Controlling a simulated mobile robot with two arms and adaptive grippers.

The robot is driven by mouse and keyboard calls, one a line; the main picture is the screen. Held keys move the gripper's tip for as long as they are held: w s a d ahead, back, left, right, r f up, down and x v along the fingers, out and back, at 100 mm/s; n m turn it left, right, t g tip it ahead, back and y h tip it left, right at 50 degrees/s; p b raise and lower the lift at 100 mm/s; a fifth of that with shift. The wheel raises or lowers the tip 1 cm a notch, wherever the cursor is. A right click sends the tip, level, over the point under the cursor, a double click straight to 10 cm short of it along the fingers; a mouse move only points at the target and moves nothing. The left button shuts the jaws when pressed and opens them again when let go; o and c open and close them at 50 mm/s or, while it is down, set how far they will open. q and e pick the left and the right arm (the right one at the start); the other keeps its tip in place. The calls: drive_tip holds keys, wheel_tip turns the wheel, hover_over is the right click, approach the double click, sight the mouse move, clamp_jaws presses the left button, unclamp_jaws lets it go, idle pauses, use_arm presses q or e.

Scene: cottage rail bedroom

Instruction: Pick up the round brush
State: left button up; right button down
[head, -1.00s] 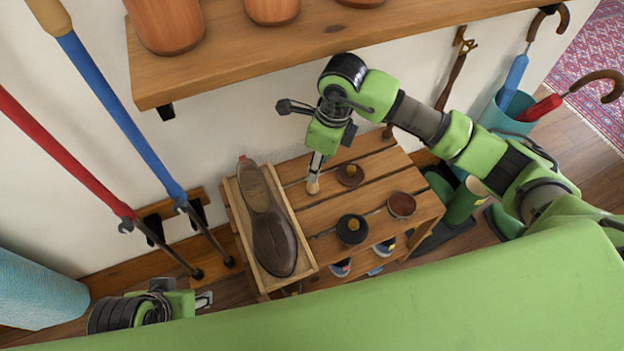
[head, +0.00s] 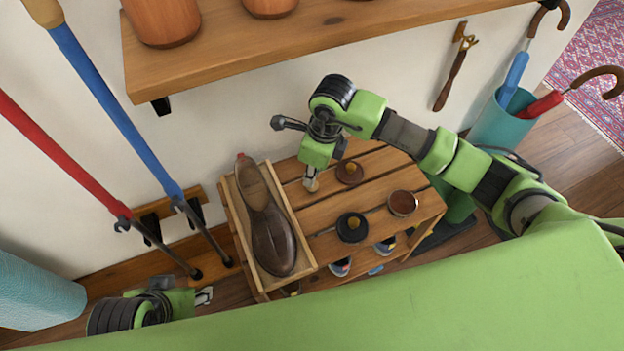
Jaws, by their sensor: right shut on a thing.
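My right gripper (head: 311,180) points down over the left part of the slatted wooden rack (head: 330,212). It is shut on a small tan thing (head: 311,186), mostly hidden by the fingers; I cannot tell whether this is the round brush. A brown round piece with a pale knob (head: 350,173) lies on the slats just right of the gripper, apart from it. A black round piece with a similar knob (head: 352,229) lies nearer the front. My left gripper (head: 204,296) is low at the left, empty and away from the rack; its jaw opening is unclear.
A wooden tray with a brown shoe (head: 273,240) sits at the rack's left. An open brown tin (head: 402,204) lies at its right. A wall shelf (head: 330,32) overhangs behind. Red and blue poles (head: 118,105) lean at left; a teal umbrella stand (head: 497,128) is at right.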

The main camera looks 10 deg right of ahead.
drive_tip(key=shift+s+r, duration=0.1)
drive_tip(key=shift+r, duration=0.35)
wheel_tip(320, 180, up, 6)
drive_tip(key=shift+f+p, duration=0.1)
drive_tip(key=shift+p, duration=0.8)
use_arm(q)
drive_tip(key=shift+v, duration=0.8)
use_arm(e)
drive_tip(key=s+d, duration=0.2)
drive_tip(key=s, duration=0.7)
drive_tip(key=s+d, duration=0.1)
drive_tip(key=s, duration=0.9)
drive_tip(key=shift+s+d+r, duration=0.2)
drive_tip(key=shift+d, duration=0.2)
use_arm(q)
drive_tip(key=shift+s+a+f, duration=0.1)
drive_tip(key=c, duration=0.4)
drive_tip(key=shift+o, duration=0.2)
use_arm(e)
drive_tip(key=shift+a, duration=0.1)
